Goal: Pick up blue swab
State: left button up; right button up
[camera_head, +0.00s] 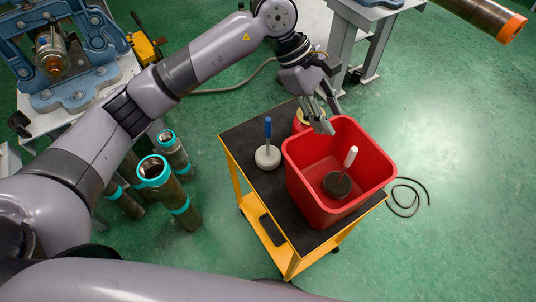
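The blue swab has an upright blue handle (267,129) on a round white base (267,157). It stands on the black top of the yellow cart (236,140), just left of the red bin. My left gripper (329,118) is over the back rim of the bin, to the right of the swab and apart from it. Its fingers point down, look spread, and hold nothing that I can see. My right gripper is out of view.
The red bin (375,160) holds a white-handled swab with a dark base (337,185). A red and yellow container (300,121) stands behind the bin, partly hidden by my gripper. Several pipes with teal ends (178,200) stand left of the cart. A blue vise (95,50) is at upper left.

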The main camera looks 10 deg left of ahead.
aim_at(269, 118)
pick_arm(q)
jog(key=w+a+r+t+y, duration=0.1)
jog(key=w+a+y, duration=0.2)
jog(key=a, duration=0.4)
jog(key=w+a+r+y, duration=0.1)
jog(key=w+a+y, duration=0.1)
jog(key=a+y, duration=0.3)
jog(key=shift+h, duration=0.7)
jog(key=f+p, duration=0.1)
jog(key=f, duration=0.3)
jog(key=f+p, duration=0.1)
jog(key=f, duration=0.3)
jog(key=a+f+p, duration=0.1)
jog(key=f, duration=0.3)
jog(key=shift+a+f, duration=0.1)
jog(key=shift+f, duration=0.15)
jog(key=f, duration=0.1)
jog(key=f+p, duration=0.2)
jog(key=f, duration=0.1)
jog(key=shift+s+a, duration=0.1)
jog(key=shift+s, duration=0.2)
jog(key=shift+f, duration=0.6)
jog(key=shift+c, duration=0.5)
grip_shut()
jog(key=shift+w, duration=0.1)
